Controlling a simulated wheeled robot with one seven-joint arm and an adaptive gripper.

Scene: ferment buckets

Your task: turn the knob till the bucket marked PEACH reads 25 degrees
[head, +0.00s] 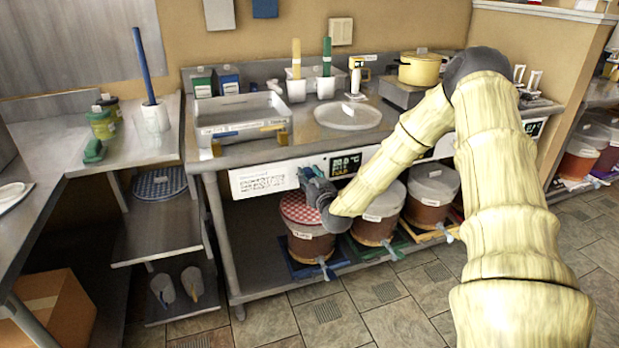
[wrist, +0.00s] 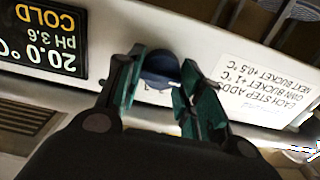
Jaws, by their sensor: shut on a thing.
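My gripper (wrist: 163,62) is shut on a dark blue round knob (wrist: 160,72) on the pale front panel. In the head view my gripper (head: 316,188) is at the panel just above the bucket with a red-checked cover (head: 304,208). The wrist view is upside down. The black display (wrist: 42,38) beside the knob reads 20.0 °C, pH 3.6, COLD; the same display shows in the head view (head: 345,165). Grey-lidded buckets (head: 378,216) (head: 432,195) stand to the right. The bucket labels are too small to read, so I cannot tell which is PEACH.
A white notice (wrist: 262,88) says each step gives +1 °C to its own bucket and +0.5 °C to the neighbouring bucket. The tiled floor in front is clear.

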